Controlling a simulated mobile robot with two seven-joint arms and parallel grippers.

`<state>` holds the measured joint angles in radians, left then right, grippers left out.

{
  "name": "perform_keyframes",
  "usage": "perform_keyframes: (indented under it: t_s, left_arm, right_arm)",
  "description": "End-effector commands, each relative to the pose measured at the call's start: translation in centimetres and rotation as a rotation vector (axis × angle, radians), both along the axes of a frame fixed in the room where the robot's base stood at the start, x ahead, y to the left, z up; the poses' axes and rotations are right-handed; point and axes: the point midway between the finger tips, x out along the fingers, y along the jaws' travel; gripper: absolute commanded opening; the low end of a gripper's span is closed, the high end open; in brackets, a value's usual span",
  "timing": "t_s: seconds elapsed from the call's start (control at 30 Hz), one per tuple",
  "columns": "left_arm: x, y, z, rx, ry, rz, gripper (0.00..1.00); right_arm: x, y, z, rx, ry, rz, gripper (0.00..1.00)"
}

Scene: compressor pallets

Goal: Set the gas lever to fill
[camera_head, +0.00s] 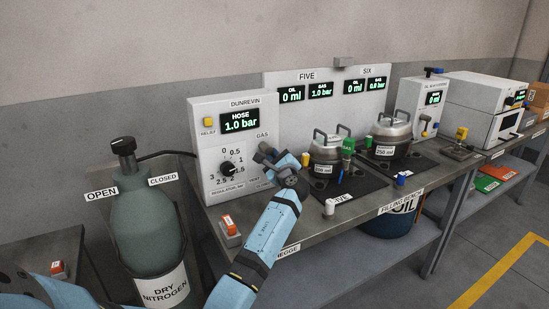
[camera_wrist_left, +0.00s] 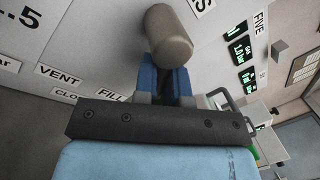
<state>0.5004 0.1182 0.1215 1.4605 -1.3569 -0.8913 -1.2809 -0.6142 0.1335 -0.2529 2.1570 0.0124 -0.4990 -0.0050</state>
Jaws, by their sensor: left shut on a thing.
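The gas lever is on the front of the white DUNREVIN regulator panel (camera_head: 208,142), under the GAS label. My left gripper (camera_head: 277,163) is at the panel's right side and hides most of the lever in the head view. In the left wrist view the lever's grey rounded handle (camera_wrist_left: 169,36) stands between my blue-padded fingers, which are shut on it. The VENT label (camera_wrist_left: 60,76), a partly covered CLOSED label (camera_wrist_left: 67,96) and the FILL label (camera_wrist_left: 111,95) lie left of the gripper, FILL being nearest. The lever's exact setting is hidden. My right gripper is not in view.
The HOSE display (camera_head: 240,122) reads 1.0 bar. A regulator dial (camera_head: 228,168) is left of my gripper. A green nitrogen cylinder (camera_head: 150,222) stands left of the bench. Two metal pots, one here (camera_head: 325,153), and small valves stand close on the right.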

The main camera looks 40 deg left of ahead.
Motion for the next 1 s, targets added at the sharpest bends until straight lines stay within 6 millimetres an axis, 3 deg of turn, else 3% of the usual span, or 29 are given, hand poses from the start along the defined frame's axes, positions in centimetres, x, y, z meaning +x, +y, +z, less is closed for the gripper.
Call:
perform_keyframes:
  t_s: [0.07, 0.1, 0.17, 0.2, 0.57, 1.0]
  left_arm:
    - [0.0, 0.1, 0.2, 0.0, -0.004, 0.0, 0.0]
    - [0.0, 0.1, 0.2, 0.0, -0.004, 0.0, 0.2]
    - [0.0, 0.1, 0.2, 0.0, -0.004, 0.0, 0.34]
    - [0.0, 0.1, 0.2, 0.0, -0.004, 0.0, 0.36]
    - [-0.4, -0.7, 0.0, -0.001, -0.001, -0.002, 0.36]
    - [-5.0, -8.4, -1.1, -0.001, 0.0, -0.002, 0.36]
  right_arm:
    - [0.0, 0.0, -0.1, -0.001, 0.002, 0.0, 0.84]
    - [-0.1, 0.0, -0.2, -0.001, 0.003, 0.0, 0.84]
    - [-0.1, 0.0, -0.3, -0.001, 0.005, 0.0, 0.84]
    - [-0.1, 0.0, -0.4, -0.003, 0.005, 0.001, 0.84]
    - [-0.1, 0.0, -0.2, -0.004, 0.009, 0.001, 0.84]
    - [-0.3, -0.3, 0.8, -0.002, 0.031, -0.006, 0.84]
